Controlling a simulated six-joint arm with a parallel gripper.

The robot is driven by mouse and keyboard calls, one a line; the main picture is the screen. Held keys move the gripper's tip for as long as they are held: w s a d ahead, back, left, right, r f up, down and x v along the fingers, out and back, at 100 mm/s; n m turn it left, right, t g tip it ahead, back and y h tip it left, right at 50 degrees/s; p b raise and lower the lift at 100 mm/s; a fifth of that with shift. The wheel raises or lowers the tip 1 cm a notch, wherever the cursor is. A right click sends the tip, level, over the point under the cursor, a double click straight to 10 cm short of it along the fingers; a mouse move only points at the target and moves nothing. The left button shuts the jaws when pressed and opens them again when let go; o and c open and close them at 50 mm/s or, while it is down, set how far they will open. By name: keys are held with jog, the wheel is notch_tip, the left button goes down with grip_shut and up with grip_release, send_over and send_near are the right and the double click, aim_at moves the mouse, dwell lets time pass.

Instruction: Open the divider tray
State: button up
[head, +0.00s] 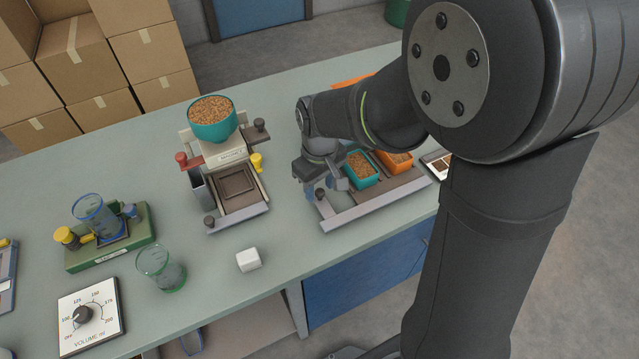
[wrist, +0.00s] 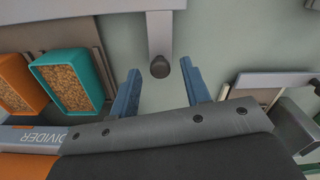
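The divider (head: 375,205) stands on the bench right of centre in the head view, with a pale grey front bar. A teal bin (head: 360,170) and an orange bin (head: 395,161), both holding brown pellets, sit in it. They also show at the left in the wrist view, beside the DIVIDER label (wrist: 35,138). A dark round knob (wrist: 160,67) sits at the end of a grey bar. My gripper (head: 323,187) is over the divider's left end. In the wrist view its blue fingers (wrist: 160,80) are open, one each side of the knob, with visible gaps.
A filler machine (head: 235,175) with a teal pellet hopper (head: 212,118) stands left of my gripper. A white block (head: 248,260), a clear green cup (head: 160,268), a green stand (head: 110,240) and a volume dial (head: 90,315) are further left. Bare bench lies between filler and divider.

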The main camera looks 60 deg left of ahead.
jog(key=shift+r, duration=0.1)
notch_tip(320, 180, up, 17)
dwell(0.6)
dwell(0.5)
notch_tip(320, 180, down, 17)
jog(key=shift+f, duration=0.2)
jog(key=shift+a, duration=0.15)
dwell(0.3)
jog(key=shift+r, duration=0.1)
